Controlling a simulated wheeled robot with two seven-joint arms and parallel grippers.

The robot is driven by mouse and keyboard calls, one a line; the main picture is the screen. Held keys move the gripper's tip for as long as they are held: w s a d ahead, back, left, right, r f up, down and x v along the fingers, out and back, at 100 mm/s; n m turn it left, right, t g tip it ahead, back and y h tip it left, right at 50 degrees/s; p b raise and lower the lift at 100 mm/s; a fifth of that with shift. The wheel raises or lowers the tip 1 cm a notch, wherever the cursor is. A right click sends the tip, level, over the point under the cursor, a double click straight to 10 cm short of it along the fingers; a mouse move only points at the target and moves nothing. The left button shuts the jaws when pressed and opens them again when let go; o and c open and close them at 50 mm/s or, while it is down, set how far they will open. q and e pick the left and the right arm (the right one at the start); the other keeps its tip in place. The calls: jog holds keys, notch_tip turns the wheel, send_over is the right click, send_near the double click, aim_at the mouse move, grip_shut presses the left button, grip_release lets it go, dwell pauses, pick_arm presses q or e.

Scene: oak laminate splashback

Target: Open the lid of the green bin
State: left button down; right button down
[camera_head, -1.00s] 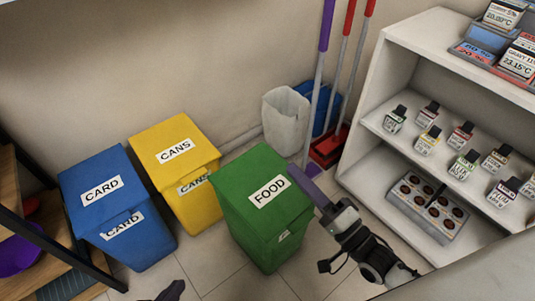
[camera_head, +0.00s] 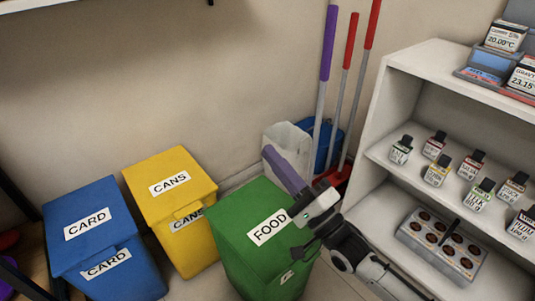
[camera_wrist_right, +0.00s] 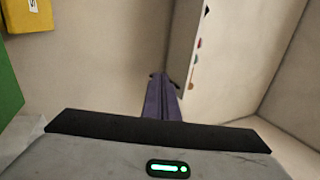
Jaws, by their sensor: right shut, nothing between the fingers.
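The green bin (camera_head: 228,250) stands on the floor, to the right of the yellow bin. Its lid (camera_head: 235,205), labelled FOOD, is down. My right gripper (camera_head: 267,152) has purple fingers, shut and empty. My gripper's body hides the lid's right edge. In the right wrist view the shut fingers (camera_wrist_right: 157,78) point away, with the green bin (camera_wrist_right: 8,75) only at the left edge. My left gripper is not in view.
The yellow CANS bin (camera_head: 162,165) and blue CARD bin (camera_head: 75,212) stand to the left. Behind the green bin are a pale bin (camera_head: 285,138), a blue container and long-handled tools (camera_head: 327,45). A white shelf unit (camera_head: 378,112) with small bottles closes off the right.

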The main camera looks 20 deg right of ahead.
jog(key=shift+x, duration=1.2)
dwell(0.6)
jog(key=n+g+h+p, duration=0.1)
jog(key=n+g+h, duration=0.2)
jog(key=n+g, duration=0.45)
send_over(280, 269)
jog(key=w, duration=0.2)
notch_tip(280, 269, down, 15)
jog(key=s+a+f+n+g, duration=0.2)
jog(key=s+f+n+g, duration=0.1)
jog(key=s, duration=0.3)
jog(key=s+a+f+n+g+h, duration=0.1)
jog(key=s+a+f+n+g, duration=0.1)
jog(key=s+n, duration=0.3)
jog(key=shift+s+f+n+g+h, duration=0.35)
jog(key=shift+f+n+g, duration=0.15)
jog(key=shift+f, duration=0.4)
